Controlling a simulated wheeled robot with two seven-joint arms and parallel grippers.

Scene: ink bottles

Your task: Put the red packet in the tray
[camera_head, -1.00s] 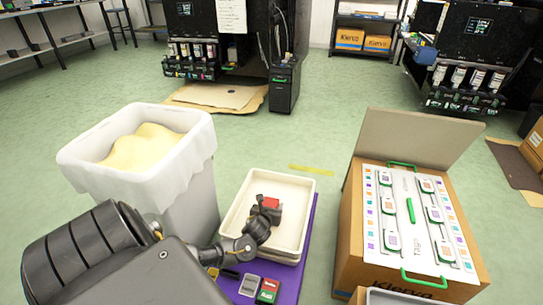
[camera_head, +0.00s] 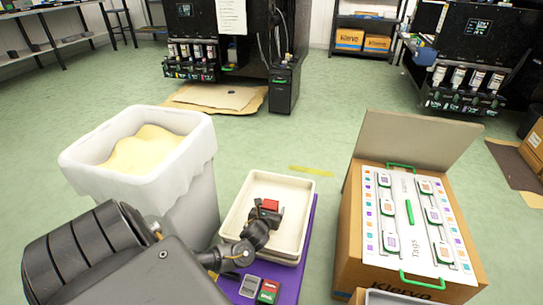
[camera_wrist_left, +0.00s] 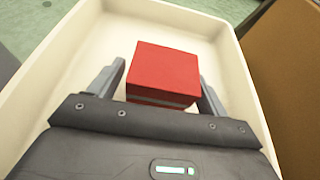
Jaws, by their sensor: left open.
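The red packet (camera_head: 271,205) is inside the cream tray (camera_head: 234,208). It also shows in the left wrist view (camera_wrist_left: 163,72), against the tray's pale floor (camera_wrist_left: 85,50). My left gripper (camera_head: 267,210) is over the tray, pointing into it. In the left wrist view my left gripper (camera_wrist_left: 162,77) is open, with one finger on each side of the packet and a small gap at each side. I cannot tell whether the packet lies flat on the tray floor. My right gripper is not in view.
The tray stands on a purple mat (camera_head: 306,225). Grey and red-and-green items (camera_head: 268,291) lie on the mat in front. A lined bin (camera_head: 190,165) stands left. An open cardboard box (camera_head: 350,240) with a label sheet stands right.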

